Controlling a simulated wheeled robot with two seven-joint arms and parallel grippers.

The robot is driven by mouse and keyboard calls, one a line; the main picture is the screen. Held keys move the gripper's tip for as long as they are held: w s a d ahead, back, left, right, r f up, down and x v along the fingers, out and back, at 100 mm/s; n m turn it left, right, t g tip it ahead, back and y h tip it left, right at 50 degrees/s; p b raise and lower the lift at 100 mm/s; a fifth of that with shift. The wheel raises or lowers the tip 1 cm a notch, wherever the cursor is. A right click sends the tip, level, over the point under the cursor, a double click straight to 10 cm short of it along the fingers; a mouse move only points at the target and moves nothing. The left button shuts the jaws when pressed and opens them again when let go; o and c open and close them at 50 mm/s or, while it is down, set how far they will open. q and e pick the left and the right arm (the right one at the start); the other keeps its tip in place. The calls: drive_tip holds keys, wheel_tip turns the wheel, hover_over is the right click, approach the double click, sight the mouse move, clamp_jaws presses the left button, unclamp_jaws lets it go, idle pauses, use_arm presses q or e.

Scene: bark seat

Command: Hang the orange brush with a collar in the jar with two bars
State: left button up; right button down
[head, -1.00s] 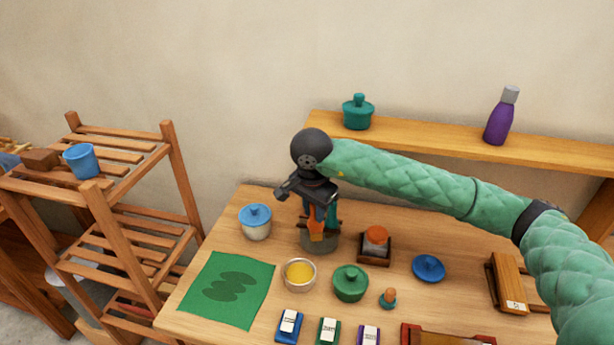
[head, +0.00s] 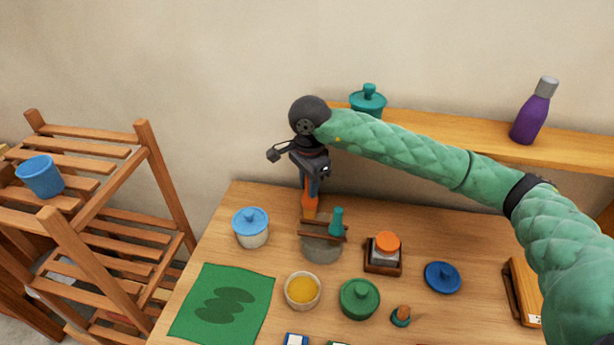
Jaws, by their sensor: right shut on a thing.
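My right gripper (head: 313,172) is above the back of the table, pointing down and shut on the orange brush (head: 310,200). The brush hangs upright, with a blue part near the jaws, orange below and a tan lower end. The grey jar with two bars (head: 321,250) stands on the table, with brown bars across its mouth. The brush's lower end shows just above and behind the jar's left side in the picture; I cannot tell whether it touches a bar. A collar on the brush is not clear. A teal-handled tool (head: 337,222) stands in the jar. My left gripper is not in view.
A blue-lidded jar (head: 251,228) stands left of the jar. A yellow bowl (head: 302,290), a green lidded pot (head: 359,299) and an orange-topped jar in a wooden holder (head: 384,254) are in front and right. A wall shelf (head: 440,128) is behind my arm.

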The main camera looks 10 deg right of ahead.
sight(309, 211)
drive_tip(key=shift+s+f, duration=0.25)
drive_tip(key=shift+s, duration=0.15)
drive_tip(key=shift+f, duration=0.35)
drive_tip(key=shift+w+f+p, duration=0.25)
drive_tip(key=shift+f+p, duration=0.1)
drive_tip(key=shift+f, duration=0.85)
drive_tip(key=shift+s+f, duration=0.2)
drive_tip(key=shift+f, duration=0.7)
drive_tip(key=shift+w+f, duration=0.1)
drive_tip(key=shift+f, duration=1.05)
drive_tip(key=shift+f+b, duration=0.55)
drive_tip(key=shift+b, duration=0.25)
drive_tip(key=shift+f, duration=0.15)
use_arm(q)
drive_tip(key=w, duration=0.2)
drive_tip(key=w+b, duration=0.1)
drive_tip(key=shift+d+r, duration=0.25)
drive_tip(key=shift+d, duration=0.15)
use_arm(e)
drive_tip(key=shift+f, duration=0.1)
